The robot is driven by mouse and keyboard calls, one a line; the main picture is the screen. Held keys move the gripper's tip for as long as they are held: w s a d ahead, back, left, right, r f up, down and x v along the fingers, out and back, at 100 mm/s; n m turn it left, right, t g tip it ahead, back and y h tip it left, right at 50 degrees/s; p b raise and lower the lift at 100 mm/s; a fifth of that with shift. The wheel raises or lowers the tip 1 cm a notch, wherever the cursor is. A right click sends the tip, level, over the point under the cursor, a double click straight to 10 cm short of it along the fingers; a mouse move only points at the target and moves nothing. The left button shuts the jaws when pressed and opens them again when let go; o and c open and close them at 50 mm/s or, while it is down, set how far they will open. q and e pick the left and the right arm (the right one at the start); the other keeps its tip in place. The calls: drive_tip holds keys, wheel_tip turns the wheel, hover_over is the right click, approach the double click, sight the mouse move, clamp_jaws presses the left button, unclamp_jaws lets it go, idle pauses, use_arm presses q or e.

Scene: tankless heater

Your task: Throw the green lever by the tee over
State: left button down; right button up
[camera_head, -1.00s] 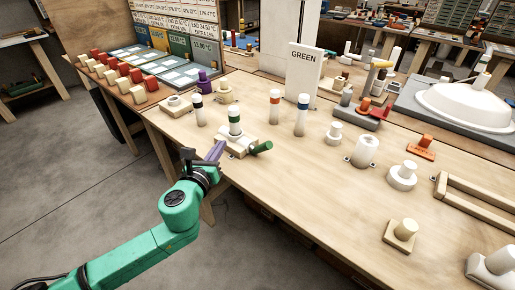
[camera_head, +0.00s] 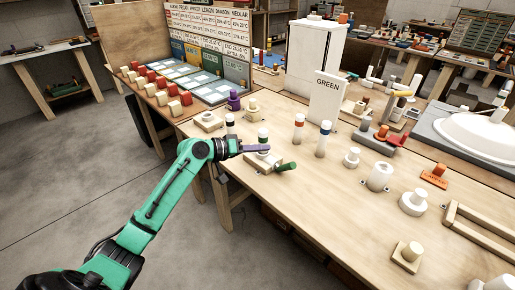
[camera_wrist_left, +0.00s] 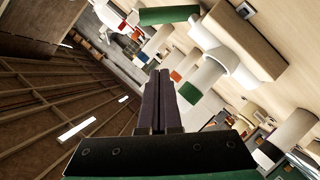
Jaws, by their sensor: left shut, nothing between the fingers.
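The green lever (camera_head: 286,167) sticks out to the right of a small pale valve base (camera_head: 262,160) near the table's front left edge. A white post with a dark green band (camera_head: 263,137) rises at that base. In the left wrist view the green lever (camera_wrist_left: 170,15) is at the top, beside white tee-shaped pipework (camera_wrist_left: 222,45). My left gripper (camera_head: 268,149) has purple fingers pressed together, pointing right, with nothing between them. In the head view it overlaps the base and post and lies left of the lever; the wrist view shows a gap between the fingertips and the lever.
Posts with red (camera_head: 299,122) and blue (camera_head: 325,128) bands stand to the right. A white GREEN sign (camera_head: 325,100) stands behind. White fittings (camera_head: 379,176) occupy the table's right side. The tabletop front of the lever is clear.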

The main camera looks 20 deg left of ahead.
sight(285, 167)
use_arm(q)
drive_tip(key=d+f, duration=0.1)
drive_tip(key=w+d+f+p, duration=0.1)
drive_tip(key=d, duration=0.1)
drive_tip(key=w+d+f+p, duration=0.1)
drive_tip(key=d, duration=0.1)
drive_tip(key=shift+w+d+f, duration=0.1)
drive_tip(key=shift+w+f, duration=0.1)
drive_tip(key=shift+f, duration=0.05)
drive_tip(key=shift+s+d+f, duration=0.2)
drive_tip(key=shift+s+f, duration=0.1)
drive_tip(key=shift+f, duration=0.1)
drive_tip(key=shift+w, duration=0.1)
drive_tip(key=shift+s+d+m+y+p, duration=0.2)
drive_tip(key=shift+d+m+y+p, duration=0.15)
drive_tip(key=shift+m+p, duration=0.3)
